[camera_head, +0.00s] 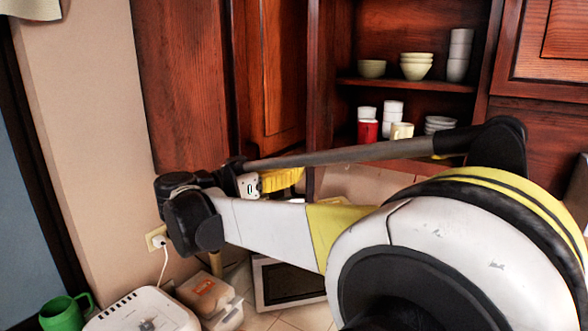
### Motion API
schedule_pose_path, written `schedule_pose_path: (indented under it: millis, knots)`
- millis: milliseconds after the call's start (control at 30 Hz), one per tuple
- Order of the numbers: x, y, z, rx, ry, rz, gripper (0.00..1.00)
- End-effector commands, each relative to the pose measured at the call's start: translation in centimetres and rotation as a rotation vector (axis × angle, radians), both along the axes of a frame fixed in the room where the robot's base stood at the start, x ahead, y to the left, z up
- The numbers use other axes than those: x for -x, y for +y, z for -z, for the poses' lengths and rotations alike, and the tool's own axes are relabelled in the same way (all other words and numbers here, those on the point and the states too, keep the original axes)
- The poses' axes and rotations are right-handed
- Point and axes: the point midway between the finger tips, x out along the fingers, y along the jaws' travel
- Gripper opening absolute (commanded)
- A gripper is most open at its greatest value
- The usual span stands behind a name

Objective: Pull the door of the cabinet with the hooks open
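A dark wood cabinet door (277,65) with a raised panel is in the upper middle of the picture, left of the open shelves. It looks angled to the cabinet front; I cannot tell how far open it is. No hooks can be made out. My arm reaches from the lower right to the left, and its end, with my gripper (281,180), is in front of the lower part of this door. The fingers are not clear behind the arm links. I cannot tell whether they touch the door or hold anything.
Open shelves (405,86) to the right hold bowls (416,66), cups and a red mug (368,131). Below are a microwave-like appliance (287,283), a box (207,294), a white appliance (143,312) and a green mug (64,313). A beige wall (85,110) bounds the left.

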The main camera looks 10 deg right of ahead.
Motion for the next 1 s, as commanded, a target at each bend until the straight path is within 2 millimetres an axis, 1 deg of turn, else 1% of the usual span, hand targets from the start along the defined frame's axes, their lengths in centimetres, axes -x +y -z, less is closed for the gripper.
schedule_pose_path:
  millis: [233, 267, 300, 333, 367, 633, 733, 867, 1000]
  knots:
    - [0.2, 0.1, 0.2, -0.005, 0.002, 0.001, 0.00]
    - [0.2, 0.1, 0.2, -0.005, 0.002, 0.001, 0.06]
    - [0.2, 0.1, 0.2, -0.005, 0.002, 0.001, 0.18]
    - [0.2, 0.1, 0.2, -0.004, 0.002, 0.001, 0.28]
    - [0.2, 0.1, 0.2, -0.004, 0.002, 0.001, 0.32]
    - [0.1, 0.1, 0.1, -0.002, 0.001, 0.000, 0.32]
    - [0.2, 0.5, 0.1, -0.002, 0.001, -0.002, 0.32]
    - [1.0, 2.3, 0.1, -0.001, 0.000, -0.004, 0.32]
    - [2.4, 5.2, 0.0, -0.002, 0.001, -0.006, 0.32]
